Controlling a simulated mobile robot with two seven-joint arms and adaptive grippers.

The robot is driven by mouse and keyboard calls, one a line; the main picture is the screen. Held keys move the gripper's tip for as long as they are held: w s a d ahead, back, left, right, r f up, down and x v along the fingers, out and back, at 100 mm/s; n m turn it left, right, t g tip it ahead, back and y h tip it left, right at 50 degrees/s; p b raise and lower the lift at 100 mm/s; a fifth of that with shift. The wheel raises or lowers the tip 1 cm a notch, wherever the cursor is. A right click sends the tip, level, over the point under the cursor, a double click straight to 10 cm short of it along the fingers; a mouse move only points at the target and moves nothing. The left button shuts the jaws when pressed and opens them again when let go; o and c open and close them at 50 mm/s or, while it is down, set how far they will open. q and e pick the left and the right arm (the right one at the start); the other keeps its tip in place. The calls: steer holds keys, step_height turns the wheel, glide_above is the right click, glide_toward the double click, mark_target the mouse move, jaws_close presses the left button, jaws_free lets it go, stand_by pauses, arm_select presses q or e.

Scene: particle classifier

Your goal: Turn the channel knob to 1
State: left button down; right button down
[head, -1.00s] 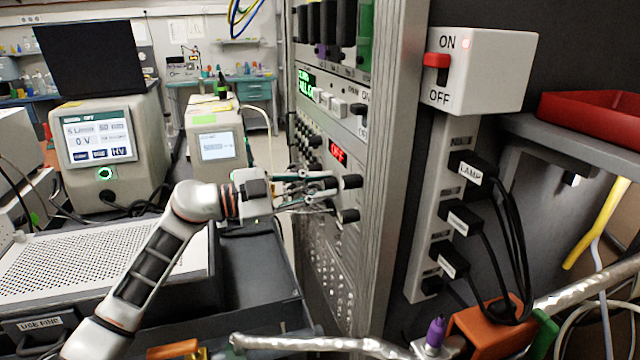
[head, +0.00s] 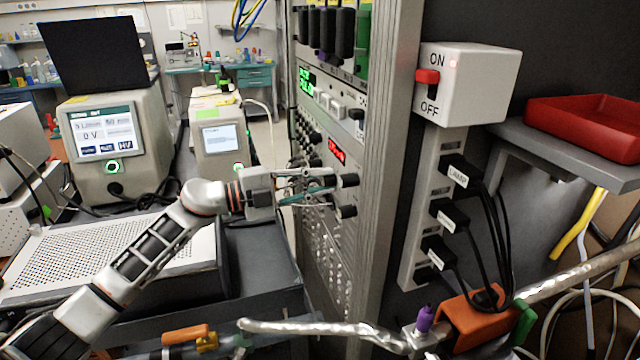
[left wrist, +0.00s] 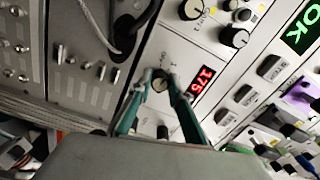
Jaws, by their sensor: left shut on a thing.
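My left gripper (head: 325,187) reaches from the left to the front of the instrument rack. In the left wrist view its two green-sided fingers (left wrist: 164,82) are shut on a small round knob (left wrist: 160,85), one finger on each side. The knob's marks are too small to read. The display also shows in the head view (head: 337,150), blurred. Larger black knobs (head: 349,180) show near the fingertips there. My right gripper is not in view.
The rack's metal side post (head: 385,150) stands just right of the gripper. Black cables (left wrist: 128,35) hang from the panel near the fingers. A white ON/OFF switch box (head: 462,85) and a red tray (head: 585,125) are at the right. A perforated equipment top (head: 110,250) lies under my arm.

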arm_select(q)
steer(key=shift+f+m, duration=0.15)
steer(key=shift+m, duration=0.65)
steer(key=shift+b, duration=0.3)
steer(key=c, duration=1.8)
jaws_free()
steer(key=shift+c, duration=0.2)
steer(key=shift+a, duration=0.1)
steer(key=v, duration=1.2)
